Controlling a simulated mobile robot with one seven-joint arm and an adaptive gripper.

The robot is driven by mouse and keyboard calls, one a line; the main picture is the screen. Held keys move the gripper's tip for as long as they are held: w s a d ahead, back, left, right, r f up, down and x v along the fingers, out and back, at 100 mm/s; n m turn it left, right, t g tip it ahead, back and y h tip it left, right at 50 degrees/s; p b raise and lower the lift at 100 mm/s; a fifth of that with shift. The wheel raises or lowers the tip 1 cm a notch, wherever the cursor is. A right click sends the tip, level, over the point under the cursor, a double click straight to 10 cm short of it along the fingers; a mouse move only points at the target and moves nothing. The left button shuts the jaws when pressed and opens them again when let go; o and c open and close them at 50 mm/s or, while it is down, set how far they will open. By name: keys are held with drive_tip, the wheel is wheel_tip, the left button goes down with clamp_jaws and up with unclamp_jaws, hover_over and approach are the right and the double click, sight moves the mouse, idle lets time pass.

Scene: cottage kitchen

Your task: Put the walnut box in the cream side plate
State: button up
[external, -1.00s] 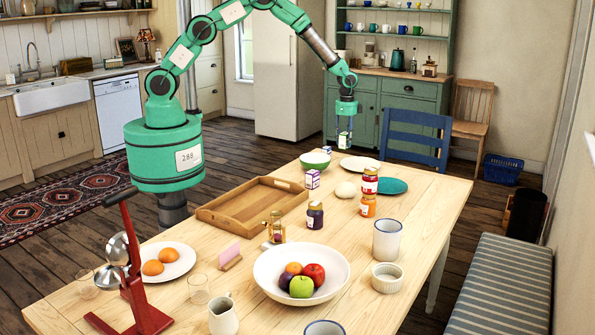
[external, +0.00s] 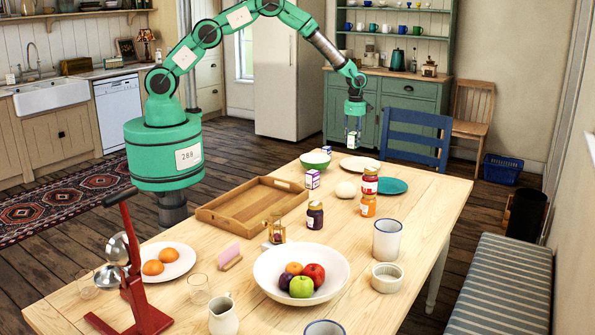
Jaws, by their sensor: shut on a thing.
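My gripper (external: 354,138) hangs fingers down above the far end of the table. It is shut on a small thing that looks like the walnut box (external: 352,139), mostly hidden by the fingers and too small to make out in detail. The cream side plate (external: 360,164) lies flat on the table below the gripper and slightly to its right in the picture. It looks empty. The held box is in the air, apart from the plate.
A green bowl (external: 315,161) and small cartons (external: 313,180) stand left of the plate. A pale round thing (external: 346,190), stacked jars (external: 369,187) and a teal plate (external: 391,186) are on its near side. A blue chair (external: 415,140) stands behind the table's far right.

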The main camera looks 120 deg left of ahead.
sight(354, 133)
drive_tip(key=shift+f, duration=2.5)
drive_tip(key=shift+f, duration=0.1)
drive_tip(key=shift+f, duration=1.8)
drive_tip(key=shift+f+b, duration=0.35)
drive_tip(key=shift+b, duration=0.1)
drive_tip(key=o, duration=1.2)
drive_tip(key=shift+o, duration=0.2)
drive_tip(key=shift+r, duration=0.2)
wheel_tip(354, 133, up, 12)
drive_tip(key=shift+r+p, duration=0.15)
drive_tip(key=shift+p, duration=0.4)
drive_tip(key=shift+d+r, duration=0.1)
